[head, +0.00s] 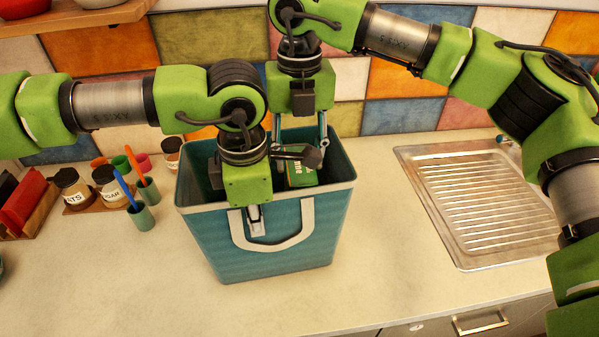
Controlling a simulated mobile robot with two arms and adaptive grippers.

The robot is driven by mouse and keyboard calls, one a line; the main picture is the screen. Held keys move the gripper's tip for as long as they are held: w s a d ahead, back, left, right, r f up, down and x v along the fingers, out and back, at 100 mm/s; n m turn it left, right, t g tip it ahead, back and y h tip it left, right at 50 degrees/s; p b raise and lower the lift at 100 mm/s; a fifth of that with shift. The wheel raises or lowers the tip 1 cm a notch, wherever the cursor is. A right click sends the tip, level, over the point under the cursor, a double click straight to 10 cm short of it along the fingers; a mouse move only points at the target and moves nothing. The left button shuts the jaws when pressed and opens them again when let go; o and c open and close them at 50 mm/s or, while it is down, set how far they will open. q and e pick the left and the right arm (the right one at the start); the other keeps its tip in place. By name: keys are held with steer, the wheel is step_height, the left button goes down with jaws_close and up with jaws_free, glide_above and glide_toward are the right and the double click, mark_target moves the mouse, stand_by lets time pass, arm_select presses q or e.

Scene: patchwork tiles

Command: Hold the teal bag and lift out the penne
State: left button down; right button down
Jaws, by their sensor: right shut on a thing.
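The teal bag (290,258) stands upright and open-topped on the counter, with a pale handle (305,215) on its front. My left gripper (255,220) points down at the bag's front rim; a finger shows outside the wall by the handle. Its other finger is hidden, so its grip cannot be told. The penne (303,176), a green box with white lettering ending in "me" or "ne", is inside the bag near the right of the opening. My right gripper (300,140) reaches down from above with its fingers shut on the penne. The box's lower part is hidden by the bag.
Labelled jars (72,187) and small cups (140,217) with utensils stand left of the bag. A metal sink drainer (480,200) lies to the right. The counter in front is clear. A tiled wall (400,100) is behind.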

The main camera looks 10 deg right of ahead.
step_height(320, 180, up, 26)
steer(key=shift+f, duration=0.15)
stand_by(1.6)
arm_select(q)
steer(key=c, duration=2.2)
jaws_free()
steer(key=r, duration=1.1)
steer(key=shift+s+r, duration=0.2)
steer(key=shift+r, duration=0.1)
steer(key=shift+s+r, duration=0.1)
arm_select(e)
steer(key=shift+s+f, duration=0.1)
